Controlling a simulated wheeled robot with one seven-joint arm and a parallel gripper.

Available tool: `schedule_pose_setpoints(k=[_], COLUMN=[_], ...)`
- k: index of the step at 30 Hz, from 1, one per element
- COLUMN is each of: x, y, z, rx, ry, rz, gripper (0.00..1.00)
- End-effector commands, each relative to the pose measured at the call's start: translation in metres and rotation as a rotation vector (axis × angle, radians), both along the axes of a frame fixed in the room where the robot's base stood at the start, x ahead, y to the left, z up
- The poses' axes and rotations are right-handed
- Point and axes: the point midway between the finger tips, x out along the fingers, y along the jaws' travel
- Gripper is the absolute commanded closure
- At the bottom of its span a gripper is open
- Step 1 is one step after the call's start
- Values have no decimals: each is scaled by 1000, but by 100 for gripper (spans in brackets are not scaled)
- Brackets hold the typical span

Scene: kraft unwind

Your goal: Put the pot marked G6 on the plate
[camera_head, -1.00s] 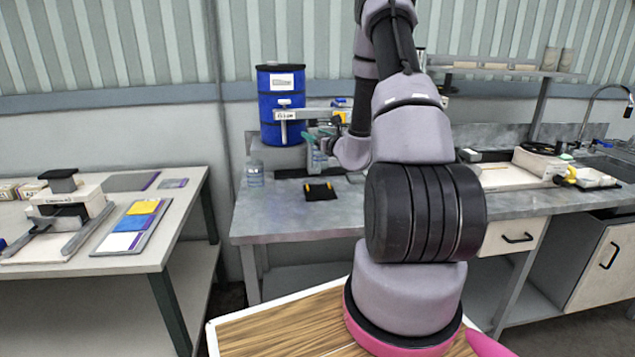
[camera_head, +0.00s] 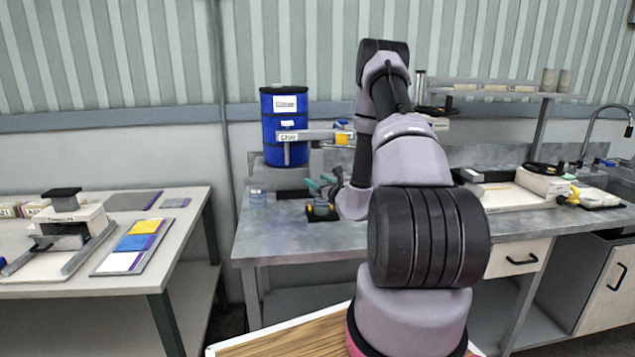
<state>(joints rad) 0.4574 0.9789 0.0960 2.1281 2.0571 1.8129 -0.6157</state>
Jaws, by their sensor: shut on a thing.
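My gripper (camera_head: 321,190), with teal fingers, is at the workbench left of my arm, low over the small black plate (camera_head: 311,217) with yellow marks. It is shut on a small pot (camera_head: 320,208), which is mostly hidden by the fingers and looks upright. The pot is at the plate; I cannot tell whether its base touches. Its marking is too small to read. Another clear pot (camera_head: 258,198) stands on the bench to the left, its label unreadable.
A side table (camera_head: 180,265) with a press and coloured cards is at left. Bare bench lies in front of the plate.

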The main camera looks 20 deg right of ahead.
Motion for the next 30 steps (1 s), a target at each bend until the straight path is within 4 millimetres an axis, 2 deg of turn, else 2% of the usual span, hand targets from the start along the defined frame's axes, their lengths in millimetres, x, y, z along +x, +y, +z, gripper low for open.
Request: schedule_pose_setpoints(k=[1,3,14,16,20,30], x=[0,0,0,-5,-26,-96], y=[0,0,0,-1,-4,-12], z=[-1,-1,2,2,2,2], rx=[0,0,0,0,3,2], ry=[0,0,-1,1,2,2], rz=[0,0,0,0,-2,-2], gripper=[28,1,1,1,1,1])
